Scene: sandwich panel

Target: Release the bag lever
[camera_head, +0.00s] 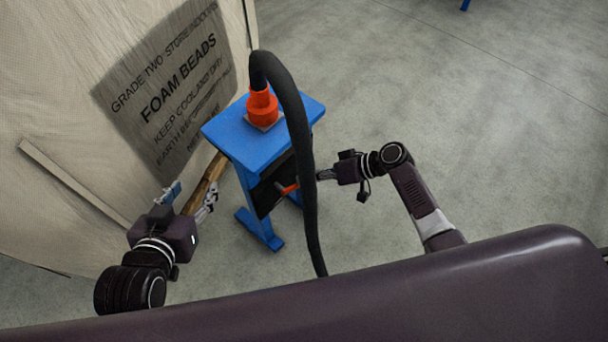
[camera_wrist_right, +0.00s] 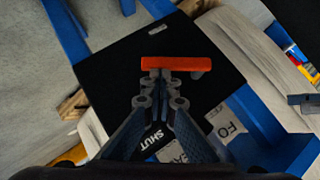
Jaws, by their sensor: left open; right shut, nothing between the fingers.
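A wooden lever (camera_head: 213,172) slants out between the large bag (camera_head: 60,110) and the blue stand. My left gripper (camera_head: 193,192) is open, with its fingers apart on either side of the lever's near end; whether either finger touches it I cannot tell. An orange handle (camera_head: 289,188) sits on the stand's dark side. It also shows in the right wrist view as an orange bar (camera_wrist_right: 172,63) on a black panel. My right gripper (camera_wrist_right: 160,82) is shut and empty, its tips close in front of that bar; contact is unclear.
The blue stand (camera_head: 235,135) carries an orange fitting (camera_head: 262,108) with a thick black hose (camera_head: 300,130) hanging down between my arms. A "SHUT" label (camera_wrist_right: 152,139) is on the black panel (camera_wrist_right: 105,75). The floor to the right is clear.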

